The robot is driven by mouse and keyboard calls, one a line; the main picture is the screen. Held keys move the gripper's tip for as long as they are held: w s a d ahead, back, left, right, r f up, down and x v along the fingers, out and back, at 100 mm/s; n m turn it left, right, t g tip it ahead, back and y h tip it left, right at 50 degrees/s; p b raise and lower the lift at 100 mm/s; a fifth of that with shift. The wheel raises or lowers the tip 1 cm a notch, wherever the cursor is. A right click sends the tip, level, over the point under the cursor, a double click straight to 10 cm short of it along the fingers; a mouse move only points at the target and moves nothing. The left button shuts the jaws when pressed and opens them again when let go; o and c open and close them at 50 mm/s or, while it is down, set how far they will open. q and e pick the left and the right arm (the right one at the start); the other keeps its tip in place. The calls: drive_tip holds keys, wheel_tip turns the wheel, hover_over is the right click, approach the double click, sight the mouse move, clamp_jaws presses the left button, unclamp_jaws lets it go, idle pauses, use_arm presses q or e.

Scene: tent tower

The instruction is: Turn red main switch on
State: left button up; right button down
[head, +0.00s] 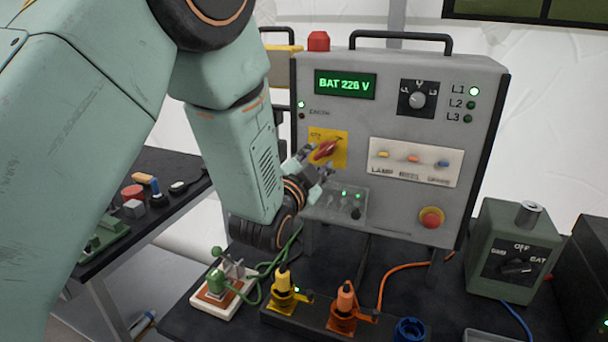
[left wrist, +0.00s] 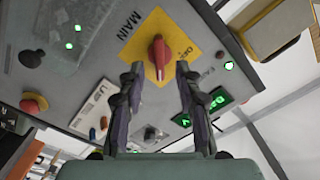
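The red main switch (head: 325,150) is a rotary handle on a yellow plate (head: 341,147) at the left of the grey panel's front. In the head view its handle lies tilted. My left gripper (head: 317,160) is at the panel, close in front of the switch. In the left wrist view the red switch (left wrist: 158,54) shows between and just beyond the two fingertips of the left gripper (left wrist: 159,67). The fingers are apart, one on each side, with a visible gap to the handle. Whether a fingertip touches the plate is unclear. My right gripper is not in view.
The grey panel (head: 440,222) carries a display (head: 345,84) reading BAT 226 V, a selector knob (head: 417,99) and a red push button (head: 431,217). Below stand yellow (head: 284,288) and orange (head: 344,308) connectors. A green box (head: 514,250) stands right.

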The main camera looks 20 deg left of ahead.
use_arm(q)
drive_tip(key=s, duration=0.8)
drive_tip(key=shift+a, duration=0.15)
